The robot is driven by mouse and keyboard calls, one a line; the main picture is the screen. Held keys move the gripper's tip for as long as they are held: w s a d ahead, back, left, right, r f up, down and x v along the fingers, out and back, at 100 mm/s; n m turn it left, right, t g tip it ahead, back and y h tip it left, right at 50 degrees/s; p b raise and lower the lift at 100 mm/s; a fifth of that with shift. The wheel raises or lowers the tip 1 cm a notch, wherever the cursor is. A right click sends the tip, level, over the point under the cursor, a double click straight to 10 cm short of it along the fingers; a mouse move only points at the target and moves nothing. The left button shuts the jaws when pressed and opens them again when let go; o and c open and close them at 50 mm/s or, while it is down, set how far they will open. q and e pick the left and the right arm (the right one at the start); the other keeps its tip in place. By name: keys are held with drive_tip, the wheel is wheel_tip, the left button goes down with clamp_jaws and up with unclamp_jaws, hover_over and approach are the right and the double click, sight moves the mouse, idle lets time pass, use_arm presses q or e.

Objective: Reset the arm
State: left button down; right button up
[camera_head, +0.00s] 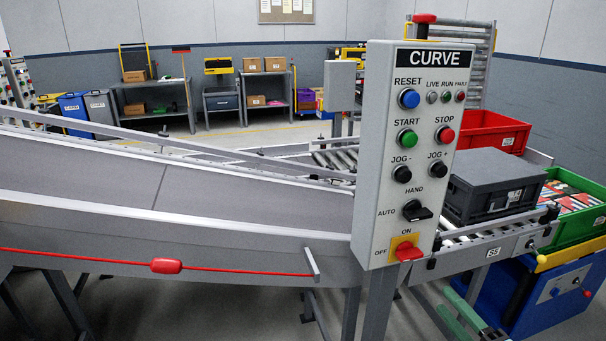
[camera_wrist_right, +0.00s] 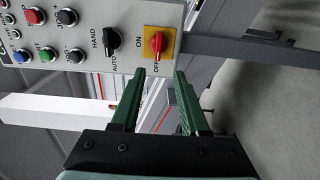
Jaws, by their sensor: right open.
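A grey control panel (camera_head: 409,150) labelled CURVE stands right of centre in the head view. It carries a blue RESET button (camera_head: 409,98), a green START button (camera_head: 407,139), a red STOP button (camera_head: 445,134), black JOG buttons, a black HAND/AUTO selector (camera_head: 415,211) and a red ON/OFF switch (camera_head: 410,252) on a yellow plate. My right gripper (camera_head: 432,291) is open and empty, low and right of the panel's foot. In the wrist view its green fingers (camera_wrist_right: 160,75) point toward the red switch (camera_wrist_right: 157,42), apart from it. No separate arm other than mine shows. My left gripper is out of view.
A sloping conveyor (camera_head: 170,190) with a red pull cord (camera_head: 230,268) fills the left. Right of the panel, a dark lidded crate (camera_head: 492,190) sits on rollers, near a red crate (camera_head: 490,132) and a green crate (camera_head: 578,230).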

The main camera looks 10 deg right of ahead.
drive_tip(key=s+a+f+m+g+h, duration=0.1)
drive_tip(key=s+a+f+m+g, duration=0.15)
drive_tip(key=f+m, duration=0.45)
drive_tip(key=s+a+f+m+g, duration=0.2)
drive_tip(key=s+a+f+m, duration=0.1)
drive_tip(key=f, duration=0.7)
drive_tip(key=s+a+f+m+g+y, duration=0.2)
drive_tip(key=s+a+f+m+g, duration=0.2)
drive_tip(key=s+a+f+m, duration=0.2)
drive_tip(key=s+a+f, duration=0.2)
drive_tip(key=a+f, duration=0.2)
drive_tip(key=a, duration=0.2)
drive_tip(key=shift+s+a+f+m, duration=0.15)
drive_tip(key=shift+a+f+m, duration=0.1)
drive_tip(key=shift+f+m, duration=0.15)
